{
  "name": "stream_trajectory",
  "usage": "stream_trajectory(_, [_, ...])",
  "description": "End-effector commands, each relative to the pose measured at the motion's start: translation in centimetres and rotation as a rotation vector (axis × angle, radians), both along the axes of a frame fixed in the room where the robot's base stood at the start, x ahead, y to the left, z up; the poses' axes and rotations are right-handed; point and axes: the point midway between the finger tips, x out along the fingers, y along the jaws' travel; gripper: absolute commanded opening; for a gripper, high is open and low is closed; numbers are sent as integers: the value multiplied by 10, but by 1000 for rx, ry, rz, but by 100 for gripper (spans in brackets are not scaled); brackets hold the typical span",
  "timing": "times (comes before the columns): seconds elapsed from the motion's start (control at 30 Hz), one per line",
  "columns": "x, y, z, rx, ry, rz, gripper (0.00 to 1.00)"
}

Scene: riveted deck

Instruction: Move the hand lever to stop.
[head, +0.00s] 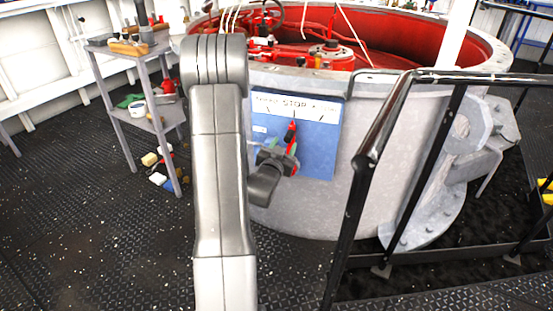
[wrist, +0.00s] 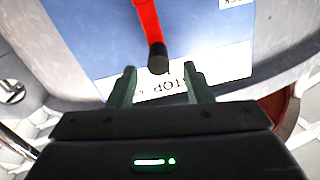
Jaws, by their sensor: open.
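The hand lever (head: 291,132) is red with a dark end and stands on a blue panel (head: 322,140) on the side of the grey drum. It points up, its end just below the white label (head: 297,105) that reads STOP in the middle. In the wrist view the lever (wrist: 147,18) ends in a black knob (wrist: 158,58) in front of the label (wrist: 150,86), where "TOP" is readable. My gripper (head: 281,148) is at the lever in the head view. In the wrist view my gripper (wrist: 160,76) is open, its fingers either side of the knob's line; contact cannot be told.
A black handrail (head: 372,145) stands right of the panel. A grey side table (head: 125,50) with tools and a cup is at the left. The drum's red interior (head: 400,40) is open above. Dark riveted deck (head: 60,200) is clear at the lower left.

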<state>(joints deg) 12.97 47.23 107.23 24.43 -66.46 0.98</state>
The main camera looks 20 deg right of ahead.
Motion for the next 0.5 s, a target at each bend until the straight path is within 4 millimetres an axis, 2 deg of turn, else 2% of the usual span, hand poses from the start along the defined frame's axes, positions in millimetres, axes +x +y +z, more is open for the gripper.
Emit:
stream_trajectory(0.1, [-23,18,0,1,5,4,46])
stream_trajectory(0.3, [-54,40,0,-1,2,3,46])
stream_trajectory(0.5, [-69,50,0,-1,1,3,46])
